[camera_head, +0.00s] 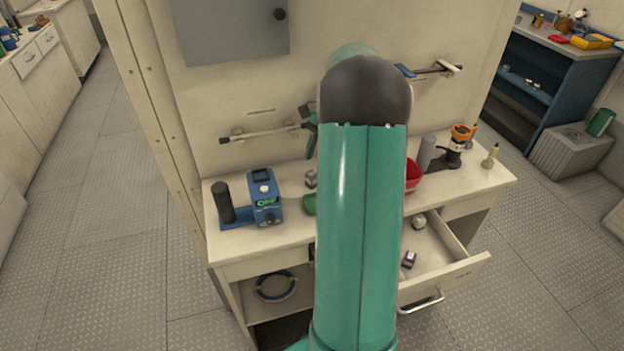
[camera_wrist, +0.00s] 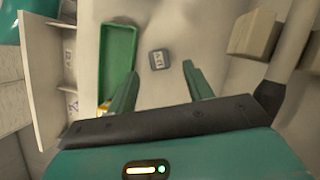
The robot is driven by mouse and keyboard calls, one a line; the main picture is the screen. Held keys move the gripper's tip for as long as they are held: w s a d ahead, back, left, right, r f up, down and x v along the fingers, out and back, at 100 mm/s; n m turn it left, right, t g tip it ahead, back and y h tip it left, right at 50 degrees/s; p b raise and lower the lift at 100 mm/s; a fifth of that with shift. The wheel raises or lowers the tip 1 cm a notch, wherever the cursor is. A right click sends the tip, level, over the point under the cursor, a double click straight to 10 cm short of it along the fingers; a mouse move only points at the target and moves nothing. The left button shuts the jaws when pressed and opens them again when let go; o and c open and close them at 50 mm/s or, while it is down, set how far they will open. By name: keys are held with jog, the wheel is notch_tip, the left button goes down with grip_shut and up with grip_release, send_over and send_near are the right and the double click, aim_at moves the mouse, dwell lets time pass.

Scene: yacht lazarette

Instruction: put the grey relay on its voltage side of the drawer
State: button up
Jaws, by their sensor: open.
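The grey relay (camera_wrist: 159,60) lies on the pale bench top in the wrist view, with a light mark on its face too small to read surely. In the head view a small grey block, likely this relay (camera_head: 310,180), sits left of my arm. My gripper (camera_wrist: 160,70) is open, its green fingers on either side of the relay's line, with nothing held. The open drawer (camera_head: 470,270) is at the right in the head view. A purple-and-white block (camera_head: 409,260) and a grey-white block (camera_head: 419,222) lie in it. My arm hides its left part, and its side markings cannot be read.
A green tray (camera_wrist: 104,60) stands left of the relay. A blue device (camera_head: 265,195) with a black cylinder is on the bench's left. A red container (camera_head: 413,176) and an orange-topped tool (camera_head: 460,140) stand to the right. Tan blocks (camera_wrist: 255,35) are right in the wrist view.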

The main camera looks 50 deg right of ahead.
aim_at(313, 173)
jog(key=shift+x, duration=3.15)
grip_shut()
jog(key=shift+r, duration=0.1)
